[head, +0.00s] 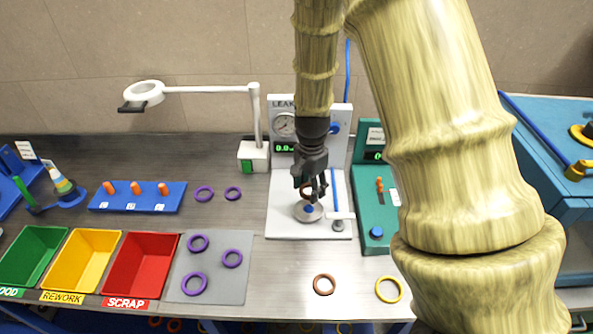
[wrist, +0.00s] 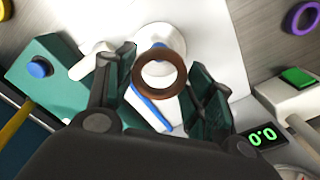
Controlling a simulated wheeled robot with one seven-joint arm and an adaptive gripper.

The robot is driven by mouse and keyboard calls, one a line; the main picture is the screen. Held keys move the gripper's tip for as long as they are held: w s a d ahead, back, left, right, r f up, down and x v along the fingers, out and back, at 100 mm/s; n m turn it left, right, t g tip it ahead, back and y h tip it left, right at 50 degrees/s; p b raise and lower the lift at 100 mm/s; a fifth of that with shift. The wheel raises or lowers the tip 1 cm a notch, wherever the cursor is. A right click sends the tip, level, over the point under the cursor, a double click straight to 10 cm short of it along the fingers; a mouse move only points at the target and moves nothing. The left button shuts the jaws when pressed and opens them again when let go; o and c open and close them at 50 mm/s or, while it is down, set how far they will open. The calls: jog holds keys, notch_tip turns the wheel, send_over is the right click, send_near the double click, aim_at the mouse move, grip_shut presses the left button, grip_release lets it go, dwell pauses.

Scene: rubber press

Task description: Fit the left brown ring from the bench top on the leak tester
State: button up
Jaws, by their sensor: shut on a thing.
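My gripper (head: 314,192) is shut on a brown ring (head: 305,191) and holds it above the round seat (head: 308,213) of the leak tester (head: 283,222). In the wrist view the brown ring (wrist: 178,83) sits between the two green-padded fingers of my gripper (wrist: 163,75). A white part of the tester shows through the ring's hole. The ring looks apart from the seat in the head view, but the exact gap is hard to tell. A second brown ring (head: 324,285) lies on the bench top in front of the tester.
A yellow ring (head: 389,290) lies front right. A green station (head: 375,215) stands close right of the tester. A lamp (head: 255,150) stands behind left. A grey mat (head: 215,290) with purple rings and a red bin (head: 142,264) lie left.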

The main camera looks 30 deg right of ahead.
aim_at(308, 206)
jog(key=shift+w, duration=0.2)
jog(key=shift+s+f+b, duration=0.4)
jog(key=shift+s+b, duration=0.1)
jog(key=shift+b, duration=0.1)
jog(key=f+b, duration=0.2)
jog(key=shift+w+f, duration=0.35)
jog(key=shift+w, duration=0.05)
jog(key=shift+s+f+b, duration=0.3)
jog(key=shift+f+b, duration=0.15)
jog(key=shift+w+f, duration=0.1)
jog(key=shift+w, duration=0.05)
jog(key=shift+a, duration=0.15)
jog(key=shift+f+p, duration=0.4)
jog(key=shift+f, duration=0.5)
dwell(1.0)
